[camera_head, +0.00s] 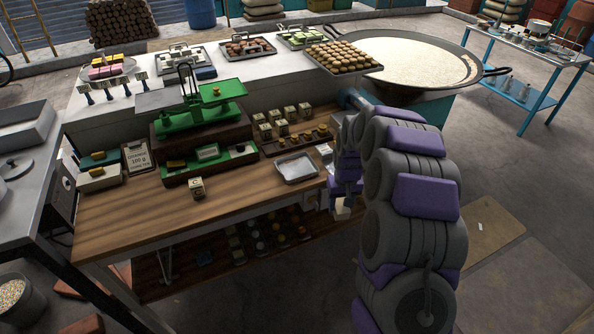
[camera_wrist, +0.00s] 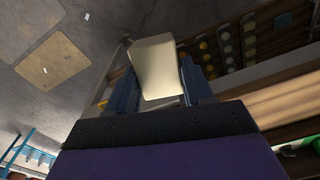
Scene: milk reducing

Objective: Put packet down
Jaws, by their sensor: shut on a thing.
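My gripper (camera_wrist: 158,88) is shut on a pale, plain packet (camera_wrist: 156,62), with a dark blue finger on either side of it. In the head view my gripper (camera_head: 344,192) hangs at the right end of the wooden counter (camera_head: 125,220). The packet (camera_head: 342,213) shows there as a small whitish block under my purple and grey arm. It looks to be beyond the counter's edge, and I see nothing under it touching it.
A metal tray (camera_head: 297,168) lies on the counter left of my gripper. Several small boxes (camera_head: 283,118) and a green balance scale (camera_head: 205,112) stand behind. Bare wood lies left of the tray.

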